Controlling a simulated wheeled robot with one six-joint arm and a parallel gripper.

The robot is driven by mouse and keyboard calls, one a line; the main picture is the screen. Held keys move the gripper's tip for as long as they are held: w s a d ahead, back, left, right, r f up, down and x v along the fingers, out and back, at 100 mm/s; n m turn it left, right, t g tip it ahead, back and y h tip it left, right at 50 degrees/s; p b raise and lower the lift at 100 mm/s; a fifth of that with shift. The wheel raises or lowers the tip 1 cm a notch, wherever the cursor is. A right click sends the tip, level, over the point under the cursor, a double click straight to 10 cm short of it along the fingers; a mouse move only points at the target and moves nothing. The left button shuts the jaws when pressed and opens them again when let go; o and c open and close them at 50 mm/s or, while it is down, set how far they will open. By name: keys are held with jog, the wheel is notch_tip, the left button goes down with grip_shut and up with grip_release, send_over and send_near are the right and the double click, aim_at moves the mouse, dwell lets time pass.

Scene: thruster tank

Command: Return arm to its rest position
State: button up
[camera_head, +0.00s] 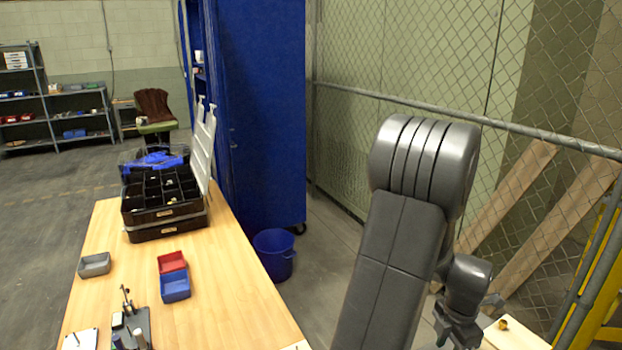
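My arm (395,250) rises in the right foreground, large and dark grey. Its upper link stands nearly upright, slightly tilted, and the forearm drops behind it to the right. My gripper (458,336) hangs low at the bottom edge, to the right of the upper link, beside a light wooden surface. Its fingertips are partly cut off by the frame, so I cannot tell whether it is open or holds anything. A small brass-coloured piece (503,324) lies on the wooden surface just right of the gripper.
A wooden workbench (225,310) at left holds a black organizer case (165,215), red (172,262), blue (175,287) and grey bins (94,265), and a small stand (130,325). A blue bucket (274,256) and blue cabinet (262,120) stand behind. A chain-link fence (450,60) is close behind my arm.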

notch_tip(320, 180, down, 9)
jog(key=b, duration=0.7)
jog(key=shift+r, duration=0.2)
jog(key=shift+r+m+p, duration=0.25)
jog(key=shift+m+p, duration=0.05)
jog(key=shift+m, duration=0.1)
jog(key=m, duration=0.6)
jog(key=m+p, duration=0.1)
jog(key=m, duration=0.3)
jog(key=shift+m, duration=2)
